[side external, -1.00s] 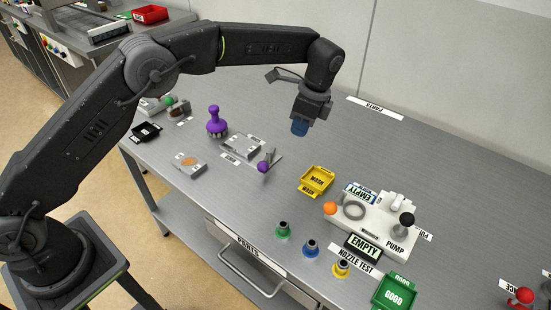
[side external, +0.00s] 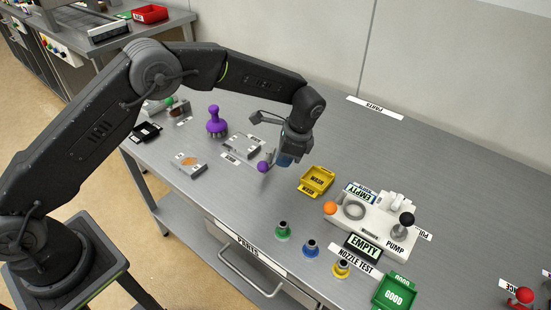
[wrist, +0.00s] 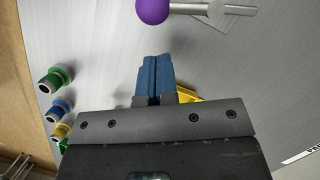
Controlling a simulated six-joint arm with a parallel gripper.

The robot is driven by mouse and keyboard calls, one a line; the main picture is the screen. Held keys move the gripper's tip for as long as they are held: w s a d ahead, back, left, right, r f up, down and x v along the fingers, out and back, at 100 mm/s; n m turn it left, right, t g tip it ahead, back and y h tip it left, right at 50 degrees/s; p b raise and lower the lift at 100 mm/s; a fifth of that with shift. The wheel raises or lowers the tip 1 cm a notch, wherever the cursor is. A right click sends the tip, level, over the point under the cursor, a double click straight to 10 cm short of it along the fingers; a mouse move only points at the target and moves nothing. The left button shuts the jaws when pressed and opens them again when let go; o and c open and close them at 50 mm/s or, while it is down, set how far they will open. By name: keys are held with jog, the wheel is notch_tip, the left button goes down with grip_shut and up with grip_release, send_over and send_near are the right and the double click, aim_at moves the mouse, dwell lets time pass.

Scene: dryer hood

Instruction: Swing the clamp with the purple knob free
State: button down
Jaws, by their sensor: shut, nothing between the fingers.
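The clamp's purple knob (side external: 263,167) sits at the end of a short grey arm, at the right side of a grey metal block fixture (side external: 241,146). In the wrist view the purple knob (wrist: 152,11) is at the top edge, with its grey metal arm (wrist: 215,9) running to the right. My gripper (side external: 285,162) is low over the bench just right of the knob. In the wrist view its blue fingers (wrist: 155,70) are together and empty, with a gap of bench between their tips and the knob.
A yellow tray (side external: 317,181) lies just right of my gripper. A purple stamp-like object (side external: 216,122) stands behind the fixture's left side. Green, blue and yellow nozzles (side external: 311,248) stand toward the front, near the white pump unit (side external: 370,225).

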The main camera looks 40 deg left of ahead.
aim_at(267, 166)
jog(key=shift+s+a+f, duration=0.25)
jog(key=shift+s+a, duration=0.35)
jog(key=shift+a, duration=0.3)
jog(key=m, duration=0.1)
jog(key=s+a+m, duration=0.1)
jog(key=shift+s+m+t, duration=0.1)
jog(key=shift+m+t, duration=0.2)
jog(key=shift+s+a+m, duration=0.1)
jog(key=shift+a+m, duration=0.05)
jog(key=shift+m, duration=0.15)
dwell(0.5)
